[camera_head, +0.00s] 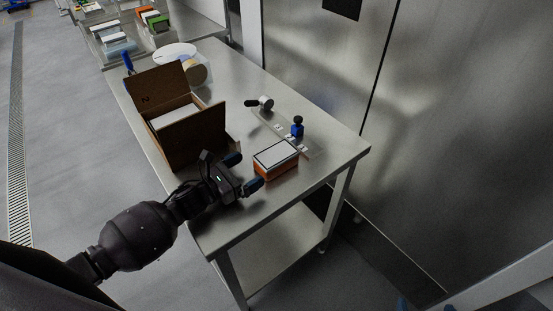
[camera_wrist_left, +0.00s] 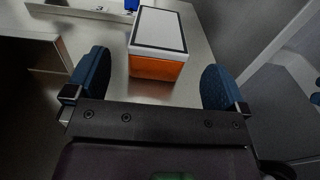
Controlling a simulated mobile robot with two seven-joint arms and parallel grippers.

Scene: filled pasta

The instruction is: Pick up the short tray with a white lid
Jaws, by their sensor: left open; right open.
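The short tray (camera_head: 276,158) has orange sides and a white lid with a dark border. It sits on the metal table near its front right part. In the left wrist view the tray (camera_wrist_left: 157,45) lies ahead, between the lines of the two fingers. My left gripper (camera_head: 247,174) is open and empty, just left of the tray, with its blue fingertips close to it. In the left wrist view the open fingers (camera_wrist_left: 154,82) stand on either side of the tray's near orange face. Whether a finger touches the tray cannot be told.
An open cardboard box (camera_head: 195,139) stands left of the tray, close to my left gripper. A metal plate (camera_head: 283,132) with a blue-and-black knob (camera_head: 297,127) lies behind the tray. White round containers (camera_head: 176,52) stand at the far end. The metal table's (camera_head: 240,222) front corner is bare.

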